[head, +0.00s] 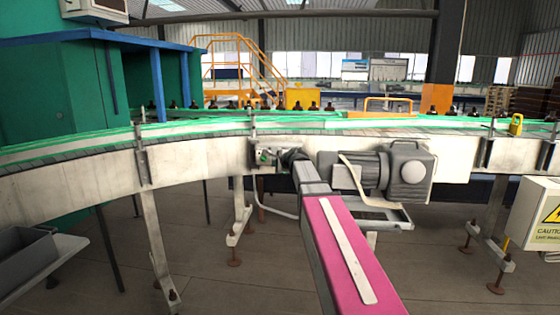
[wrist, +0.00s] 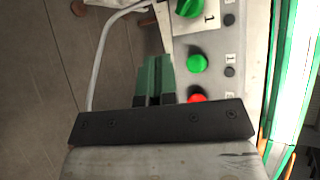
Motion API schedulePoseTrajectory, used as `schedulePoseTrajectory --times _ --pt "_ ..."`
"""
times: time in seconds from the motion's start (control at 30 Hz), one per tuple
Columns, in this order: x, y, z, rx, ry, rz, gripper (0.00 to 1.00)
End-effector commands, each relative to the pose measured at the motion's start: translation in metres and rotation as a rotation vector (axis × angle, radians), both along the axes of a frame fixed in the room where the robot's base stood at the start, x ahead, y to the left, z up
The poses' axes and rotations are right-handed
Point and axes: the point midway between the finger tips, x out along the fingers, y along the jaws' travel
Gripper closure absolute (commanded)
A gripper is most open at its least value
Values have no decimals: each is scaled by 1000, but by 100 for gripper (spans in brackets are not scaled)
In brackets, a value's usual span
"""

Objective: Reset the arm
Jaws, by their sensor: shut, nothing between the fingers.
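My gripper (wrist: 154,78) shows in the wrist view with its green fingers together and nothing between them. In the head view my gripper (head: 290,154) is at the end of my pink arm, in front of the conveyor's side. It is beside a small control box (head: 265,153). In the wrist view the control box (wrist: 212,45) has a green rotary knob (wrist: 188,7), a green button (wrist: 197,63) and a red button (wrist: 197,95). The red button is partly hidden by my gripper's black bar. I cannot tell whether the fingers touch the box.
The conveyor (head: 80,169) with green rails runs across the view, with dark bottles (head: 313,106) behind. A grey motor (head: 385,172) juts out right of my gripper. A white caution box (head: 535,215) stands at the right, a grey tray (head: 35,260) at the left. Floor in front is mostly clear.

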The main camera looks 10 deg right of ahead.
Motion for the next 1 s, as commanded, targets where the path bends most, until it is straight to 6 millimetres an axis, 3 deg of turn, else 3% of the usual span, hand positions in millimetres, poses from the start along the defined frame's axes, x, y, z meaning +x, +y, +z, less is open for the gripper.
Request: schedulePoseTrajectory --times 0.23,0.37,0.47,0.7,0.9,1.0 --pt "-2 0 -3 -8 3 5 100" --pt "-19 5 -31 -94 34 53 100" --pt "-48 10 -76 -236 85 143 100" --pt "-144 16 -194 -634 243 480 100" --pt "-235 11 -272 -901 371 821 100" --pt "-279 6 -300 -999 427 996 100"
